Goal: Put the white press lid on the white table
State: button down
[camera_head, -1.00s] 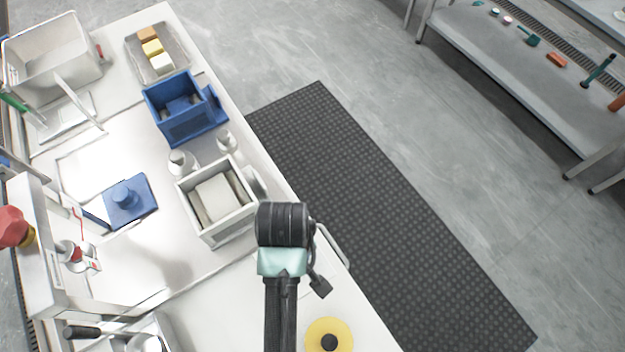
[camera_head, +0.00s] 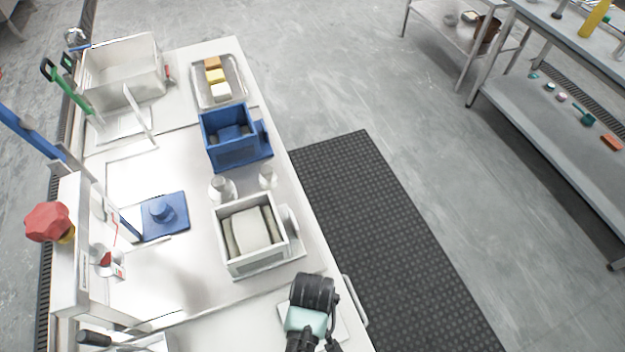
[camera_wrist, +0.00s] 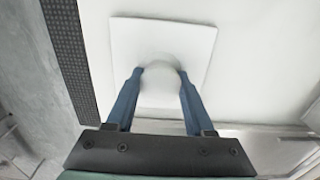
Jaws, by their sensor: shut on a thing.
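The white press lid (camera_wrist: 185,38) is a flat square plate with a round knob. In the wrist view my gripper (camera_wrist: 160,75) has its two blue fingers shut on that knob. In the head view my gripper (camera_head: 312,297) is over the near right part of the white table (camera_head: 225,335). I cannot tell whether the plate touches the table.
A white press box (camera_head: 228,245) with a pale block inside stands just beyond my gripper. A blue box (camera_head: 232,155), a blue lid (camera_head: 163,212) and a tray of blocks (camera_head: 218,82) are farther away. A rail (camera_head: 355,302) runs along the right edge.

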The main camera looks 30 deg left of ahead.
jog(key=shift+f, duration=0.15)
jog(key=shift+c, duration=1.4)
grip_release()
